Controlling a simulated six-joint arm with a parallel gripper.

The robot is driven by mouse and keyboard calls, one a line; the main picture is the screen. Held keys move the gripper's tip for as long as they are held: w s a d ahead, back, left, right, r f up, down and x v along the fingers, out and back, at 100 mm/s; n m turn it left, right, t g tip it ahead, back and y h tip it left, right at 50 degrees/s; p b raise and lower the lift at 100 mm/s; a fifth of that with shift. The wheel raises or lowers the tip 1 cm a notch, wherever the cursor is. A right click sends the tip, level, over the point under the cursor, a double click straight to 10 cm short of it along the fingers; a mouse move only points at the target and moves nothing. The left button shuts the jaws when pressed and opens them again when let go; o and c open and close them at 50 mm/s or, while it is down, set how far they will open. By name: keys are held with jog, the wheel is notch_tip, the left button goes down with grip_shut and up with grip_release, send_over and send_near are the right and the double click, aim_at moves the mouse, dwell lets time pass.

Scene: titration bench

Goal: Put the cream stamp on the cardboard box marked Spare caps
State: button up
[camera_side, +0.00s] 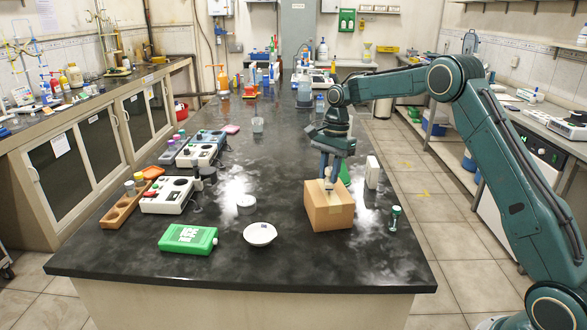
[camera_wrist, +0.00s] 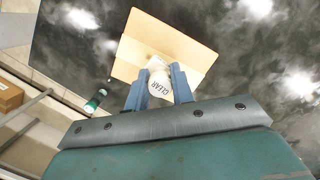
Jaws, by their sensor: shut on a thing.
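The cardboard box (camera_side: 329,211) stands on the dark bench near its right side; its marking is not readable from here. It also shows in the wrist view (camera_wrist: 193,48). My gripper (camera_side: 329,174) is above the box top, pointing down, its fingers shut on the cream stamp (camera_side: 327,185).
A small green-capped item (camera_side: 394,218) stands right of the box. A white block (camera_side: 372,172) stands behind it. Left are a white dish (camera_side: 260,234), a round white lid (camera_side: 245,204) and a green ice pack (camera_side: 188,239). The bench front near the box is clear.

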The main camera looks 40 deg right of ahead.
aim_at(330, 169)
jog(key=shift+f, duration=0.55)
jog(key=shift+f, duration=0.15)
jog(key=o, duration=1)
jog(key=shift+d+r, duration=0.2)
jog(key=shift+r, duration=1.1)
jog(key=shift+d+r, duration=0.15)
jog(key=shift+r, duration=1.1)
jog(key=shift+d+r, duration=0.2)
jog(key=shift+r, duration=1.1)
jog(key=shift+r, duration=0.1)
